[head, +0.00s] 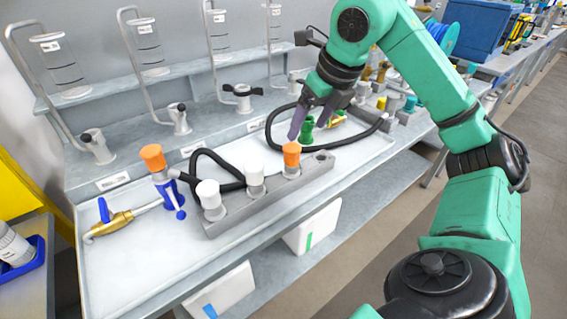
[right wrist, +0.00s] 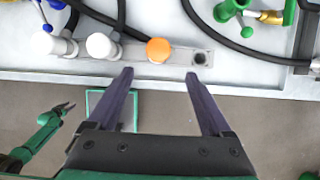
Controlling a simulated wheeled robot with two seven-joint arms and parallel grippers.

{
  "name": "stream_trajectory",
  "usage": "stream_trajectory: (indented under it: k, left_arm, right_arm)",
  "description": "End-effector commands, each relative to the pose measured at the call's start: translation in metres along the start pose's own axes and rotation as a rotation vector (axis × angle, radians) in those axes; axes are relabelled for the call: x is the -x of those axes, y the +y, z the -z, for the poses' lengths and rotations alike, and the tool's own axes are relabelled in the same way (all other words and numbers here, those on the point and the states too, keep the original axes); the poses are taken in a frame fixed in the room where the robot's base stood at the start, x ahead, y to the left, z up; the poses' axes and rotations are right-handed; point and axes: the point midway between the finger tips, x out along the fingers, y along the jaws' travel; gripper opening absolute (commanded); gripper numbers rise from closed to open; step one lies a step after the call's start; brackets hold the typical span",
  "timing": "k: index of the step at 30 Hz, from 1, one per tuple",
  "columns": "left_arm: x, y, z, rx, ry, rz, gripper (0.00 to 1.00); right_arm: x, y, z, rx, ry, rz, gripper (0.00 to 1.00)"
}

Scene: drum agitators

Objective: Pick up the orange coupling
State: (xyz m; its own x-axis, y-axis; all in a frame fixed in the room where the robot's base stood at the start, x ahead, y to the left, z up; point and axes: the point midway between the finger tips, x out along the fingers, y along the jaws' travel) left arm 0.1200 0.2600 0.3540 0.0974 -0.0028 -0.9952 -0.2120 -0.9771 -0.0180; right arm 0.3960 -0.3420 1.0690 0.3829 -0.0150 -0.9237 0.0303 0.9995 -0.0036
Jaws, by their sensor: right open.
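The orange coupling (head: 291,153) stands at the right part of a grey rail (head: 262,196), beside two white couplings (head: 254,173). In the right wrist view the orange coupling (right wrist: 158,50) lies just beyond the fingertips, centred between them. A second orange piece (head: 152,156) tops a blue-handled valve at the left. My left gripper (right wrist: 63,108) shows small at the left of the wrist view; its jaw state is unclear.
Black hoses (head: 273,138) curve over the white tray (head: 120,262) behind the rail. A green valve (head: 306,130) lies behind the right gripper. Metal-framed holders (head: 180,119) line the back. The rail has an empty hole (right wrist: 200,58) right of the orange coupling.

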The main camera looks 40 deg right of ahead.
Motion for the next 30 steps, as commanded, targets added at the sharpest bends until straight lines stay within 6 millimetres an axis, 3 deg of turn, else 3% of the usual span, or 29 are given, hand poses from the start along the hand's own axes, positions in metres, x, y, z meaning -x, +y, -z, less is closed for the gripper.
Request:
stream_trajectory:
  k: [7,18,22,28,30]
  left_arm:
    - [-0.025,0.002,-0.010,0.000,-0.013,-0.002,0.50]
    - [-0.033,0.002,-0.011,-0.002,-0.012,-0.002,0.50]
    - [-0.033,0.002,-0.010,-0.002,-0.011,-0.003,0.50]
    - [-0.033,0.002,-0.007,-0.002,-0.007,-0.002,0.50]
    - [-0.033,0.002,-0.007,-0.002,-0.007,-0.002,0.50]
  right_arm:
    - [-0.066,0.002,0.003,0.004,0.008,-0.004,0.84]
    - [-0.125,0.004,0.003,0.006,0.006,-0.007,0.84]
    - [-0.141,0.004,0.002,0.006,0.004,-0.007,0.84]
    - [-0.142,0.004,0.002,0.007,0.003,-0.006,0.84]
    - [-0.142,0.004,0.002,0.007,0.003,-0.006,0.57]
